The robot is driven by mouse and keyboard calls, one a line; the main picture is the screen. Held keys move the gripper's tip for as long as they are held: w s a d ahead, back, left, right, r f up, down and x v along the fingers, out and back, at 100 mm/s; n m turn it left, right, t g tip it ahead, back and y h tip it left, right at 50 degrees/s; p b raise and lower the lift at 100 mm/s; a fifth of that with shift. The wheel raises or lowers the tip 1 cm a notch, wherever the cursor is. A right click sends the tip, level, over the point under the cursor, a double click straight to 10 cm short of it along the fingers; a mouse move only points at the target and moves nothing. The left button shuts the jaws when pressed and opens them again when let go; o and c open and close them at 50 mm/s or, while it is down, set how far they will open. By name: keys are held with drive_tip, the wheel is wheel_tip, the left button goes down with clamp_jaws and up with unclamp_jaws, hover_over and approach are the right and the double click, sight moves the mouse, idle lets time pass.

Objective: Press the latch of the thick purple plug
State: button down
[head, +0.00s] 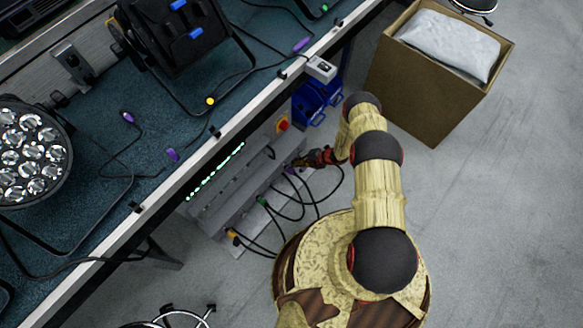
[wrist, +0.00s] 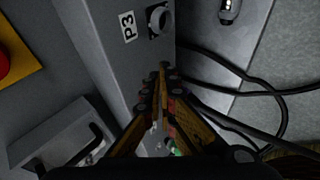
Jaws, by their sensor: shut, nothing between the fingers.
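My gripper (head: 303,162) is at the front of the grey power box (head: 218,207), and its fingers are shut and empty. In the wrist view the closed fingertips (wrist: 163,72) are close to the box face, just below a round socket (wrist: 159,19) beside a P3 label (wrist: 127,27). I cannot tell whether they touch the box. A small purple plug part (head: 290,170) shows beside my gripper in the head view. Its latch is too small to make out, and I cannot tell its thickness.
Black cables (head: 290,210) loop from the box, with a green plug (head: 262,201) and a yellow plug (head: 233,234). Slim purple connectors (head: 173,155) lie on the bench (head: 75,195). A red button (head: 283,126), blue bin (head: 312,103) and cardboard box (head: 425,98) are nearby.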

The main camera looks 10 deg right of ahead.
drive_tip(key=shift+s+a+f, duration=0.2)
drive_tip(key=shift+a+f, duration=0.05)
drive_tip(key=shift+f, duration=0.05)
idle(0.6)
drive_tip(key=shift+r, duration=0.1)
drive_tip(key=shift+w+d+r, duration=0.3)
drive_tip(key=shift+d+r, duration=0.15)
drive_tip(key=shift+r, duration=0.05)
drive_tip(key=shift+w+d+r, duration=0.55)
drive_tip(key=shift+d+r, duration=0.2)
drive_tip(key=shift+r, duration=0.15)
drive_tip(key=shift+w+d+r, duration=0.5)
drive_tip(key=shift+d+r, duration=0.2)
drive_tip(key=shift+r, duration=0.15)
